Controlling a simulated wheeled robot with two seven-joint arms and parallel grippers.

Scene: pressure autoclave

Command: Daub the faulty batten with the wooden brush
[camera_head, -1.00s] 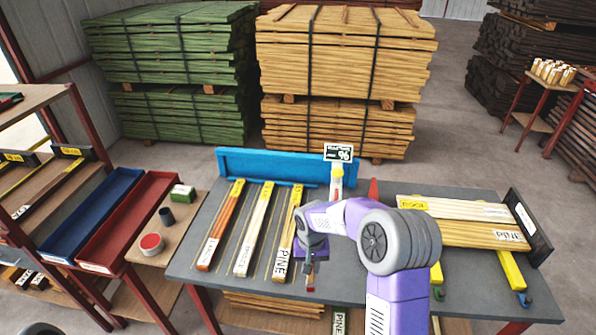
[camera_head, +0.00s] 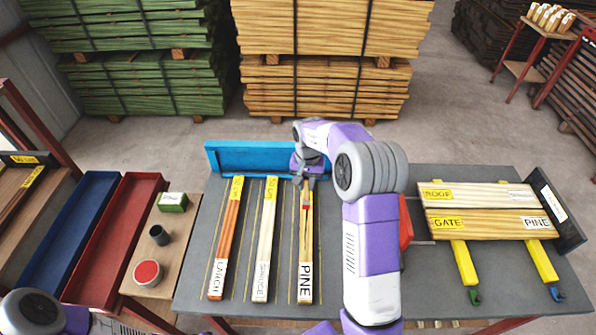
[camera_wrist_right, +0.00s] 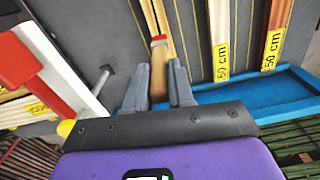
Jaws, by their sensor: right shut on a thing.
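My right gripper (camera_head: 305,178) is shut on the wooden brush (camera_wrist_right: 158,82), whose red-and-white band (camera_wrist_right: 158,40) points away from the jaws. The gripper is over the far end of the pine batten (camera_head: 305,245), and the brush hides part of it. I cannot tell whether the brush touches the batten. The spruce batten (camera_head: 265,245) and larch batten (camera_head: 224,245) lie parallel to its left; both also show in the right wrist view. I cannot tell which batten is faulty. My left gripper is out of view.
A blue rail (camera_head: 225,158) stands along the table's back edge. A red tin (camera_head: 148,272), dark cup (camera_head: 159,235) and green box (camera_head: 173,202) stand on the left side shelf, beside a red tray (camera_head: 128,215). A board panel (camera_head: 485,222) lies at right.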

